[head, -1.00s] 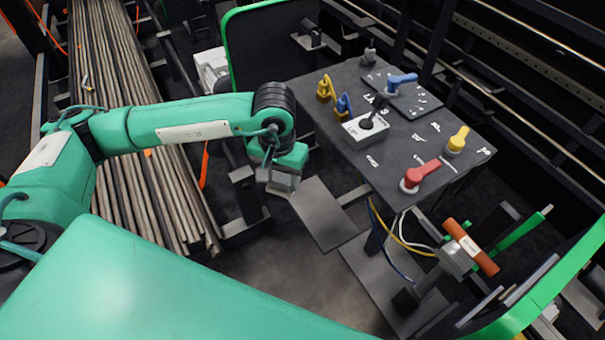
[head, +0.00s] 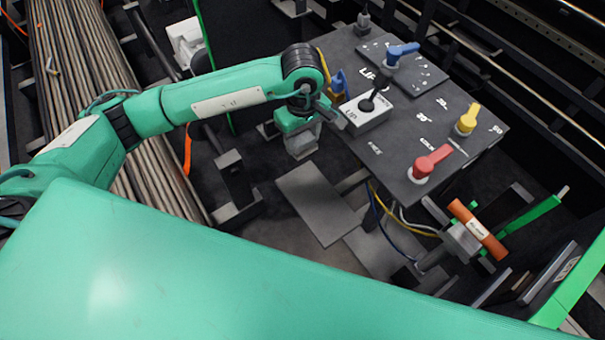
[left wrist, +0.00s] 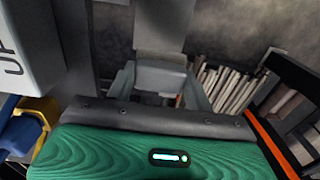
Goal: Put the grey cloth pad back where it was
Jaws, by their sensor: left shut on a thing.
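My left gripper (head: 302,150) points down just left of the dark control panel (head: 402,150), beside the white lever box (head: 367,112). It is shut on a small light-grey piece, which I take to be the grey cloth pad (left wrist: 160,76). In the left wrist view this piece sits between the fingers, and its outline is hard to tell from them. The gripper is above and behind a flat grey plate (head: 316,203), apart from it. My right gripper is not in view.
Red (head: 432,162), yellow (head: 467,119) and blue (head: 400,52) handles stand up from the panel. A black lever (head: 374,92) rises from the white box. Long pipes (head: 85,80) lie at left. Cables (head: 405,225) and an orange bar (head: 478,230) are at lower right.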

